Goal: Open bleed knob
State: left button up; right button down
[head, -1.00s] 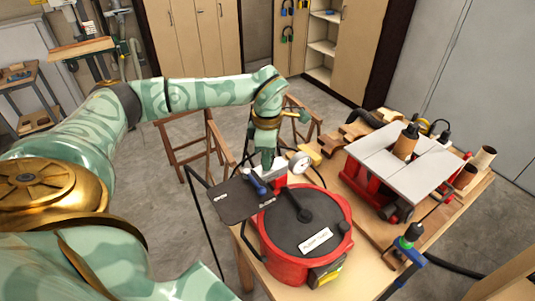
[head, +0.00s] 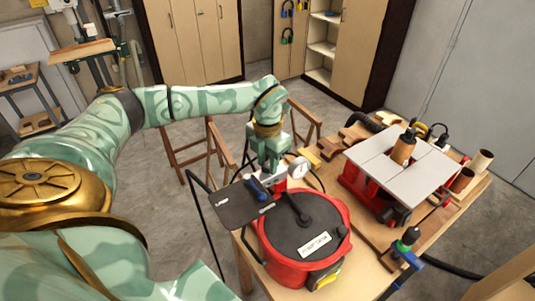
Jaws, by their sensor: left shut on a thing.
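My left gripper (head: 269,170) points down at the grey valve block at the back of the red vacuum pot (head: 260,252), left of the round white gauge (head: 300,167). It is shut on a small part on top of that block, in the place of the bleed knob. The jaws hide the knob, so I cannot see how far it is turned. A blue lever (head: 256,187) sticks out of the block just in front of the jaws. The pot has a dark lid (head: 303,227) with a white label. My right gripper is not in view.
A dark plate (head: 237,207) stands left of the pot. Wooden sawhorses stand behind. The bench front right of the pot has some free room.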

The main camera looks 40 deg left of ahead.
pick_arm(q)
jog(key=n, duration=0.3)
jog(key=shift+r+n, duration=0.1)
jog(key=shift+n, duration=0.3)
jog(key=n, duration=0.3)
jog(key=shift+n, duration=0.3)
jog(key=n+b, duration=0.1)
jog(key=n, duration=0.5)
jog(key=shift+a, duration=0.1)
jog(key=n+b, duration=0.1)
jog(key=n, duration=0.4)
jog(key=shift+n, duration=0.4)
jog(key=n+b, duration=0.1)
jog(key=n, duration=0.4)
jog(key=shift+n, duration=0.3)
jog(key=o, duration=1)
jog(key=shift+c, duration=0.2)
